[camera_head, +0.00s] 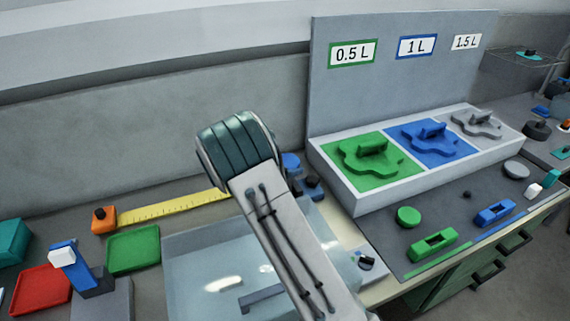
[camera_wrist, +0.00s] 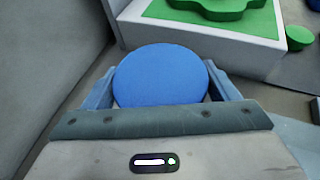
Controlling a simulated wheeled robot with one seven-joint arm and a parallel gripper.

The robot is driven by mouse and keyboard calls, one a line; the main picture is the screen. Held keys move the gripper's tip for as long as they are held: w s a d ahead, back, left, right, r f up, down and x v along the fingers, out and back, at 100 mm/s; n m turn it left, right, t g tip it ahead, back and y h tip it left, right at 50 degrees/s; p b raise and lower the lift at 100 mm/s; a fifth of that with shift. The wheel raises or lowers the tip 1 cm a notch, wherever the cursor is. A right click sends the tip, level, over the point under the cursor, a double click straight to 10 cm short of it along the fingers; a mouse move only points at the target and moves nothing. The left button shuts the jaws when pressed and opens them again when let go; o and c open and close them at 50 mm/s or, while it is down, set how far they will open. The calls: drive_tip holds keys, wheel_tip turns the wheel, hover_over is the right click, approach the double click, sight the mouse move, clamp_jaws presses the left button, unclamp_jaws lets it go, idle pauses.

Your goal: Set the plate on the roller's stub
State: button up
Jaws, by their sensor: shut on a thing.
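My gripper (camera_wrist: 162,84) is shut on a round blue plate (camera_wrist: 160,68), with a finger on each side of it. The plate's flat face shows in the wrist view, and it appears clear of the bench. In the head view my arm hides most of the gripper, and only a small blue part, probably the plate (camera_head: 291,160), shows beside it. I cannot make out the roller or its stub for certain in either view.
A white stand (camera_head: 345,196) holds green, blue and grey shaped pieces before a panel (camera_head: 400,85) with volume labels. Green and red trays (camera_head: 133,250) (camera_head: 40,292), a yellow ruler (camera_head: 175,207) and an orange block (camera_head: 104,221) lie at left. Small green and blue parts lie right.

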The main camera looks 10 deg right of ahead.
drive_tip(key=shift+f+b, duration=0.5)
drive_tip(key=shift+f, duration=0.1)
drive_tip(key=o, duration=1)
drive_tip(key=shift+c, duration=0.2)
drive_tip(key=shift+r, duration=0.1)
